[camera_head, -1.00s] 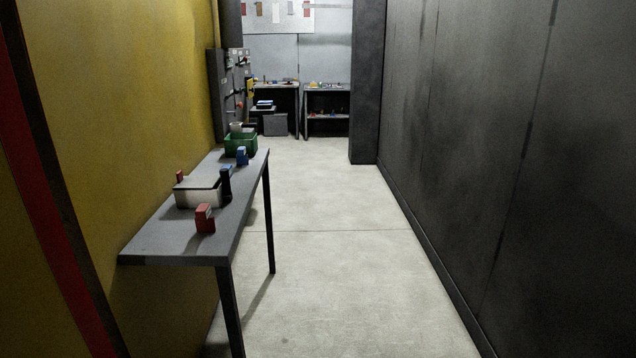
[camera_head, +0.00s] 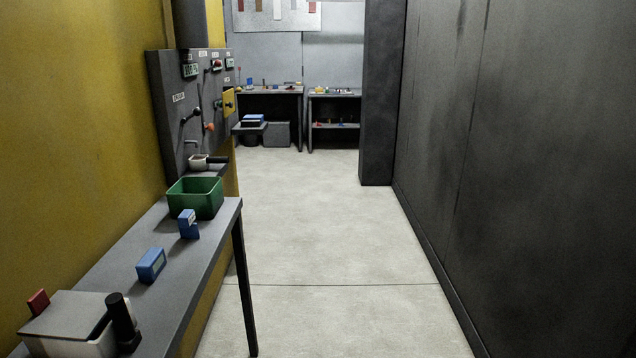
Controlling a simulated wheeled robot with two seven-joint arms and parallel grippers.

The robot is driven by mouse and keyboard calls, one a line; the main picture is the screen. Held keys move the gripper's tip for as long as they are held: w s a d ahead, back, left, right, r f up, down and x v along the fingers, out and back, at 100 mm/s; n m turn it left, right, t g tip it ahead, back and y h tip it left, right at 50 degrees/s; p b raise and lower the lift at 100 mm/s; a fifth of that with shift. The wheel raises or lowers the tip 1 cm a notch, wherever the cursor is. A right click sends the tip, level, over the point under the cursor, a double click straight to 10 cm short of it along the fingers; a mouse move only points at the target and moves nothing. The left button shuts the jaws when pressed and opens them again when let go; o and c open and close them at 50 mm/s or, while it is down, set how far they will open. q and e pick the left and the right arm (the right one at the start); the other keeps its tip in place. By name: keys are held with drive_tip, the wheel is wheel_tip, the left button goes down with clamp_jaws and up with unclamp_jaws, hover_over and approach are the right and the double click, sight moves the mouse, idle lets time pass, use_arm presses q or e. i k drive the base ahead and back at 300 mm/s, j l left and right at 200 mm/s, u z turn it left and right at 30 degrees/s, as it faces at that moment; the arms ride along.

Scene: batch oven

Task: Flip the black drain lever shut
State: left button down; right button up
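A grey control panel (camera_head: 172,122) stands against the yellow wall on the left, beyond the table. On it is a black lever (camera_head: 191,115) with a round knob, slanting outward. An orange-tipped handle (camera_head: 209,127) sits right of it. Another dark handle (camera_head: 217,160) sticks out low, beside a small white cup. I cannot tell from here which of these is the drain lever or read the labels. Neither of my grippers is in view.
A grey table (camera_head: 199,270) along the left wall holds a green bin (camera_head: 195,198), blue boxes (camera_head: 151,265) and a white box (camera_head: 70,325). The floor (camera_head: 320,230) is clear up to the dark right wall (camera_head: 500,170). Benches (camera_head: 334,108) stand at the back.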

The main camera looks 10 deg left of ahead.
sight(197, 111)
drive_tip(key=i, duration=2.05)
drive_tip(key=i+u, duration=0.25)
drive_tip(key=k, duration=0.05)
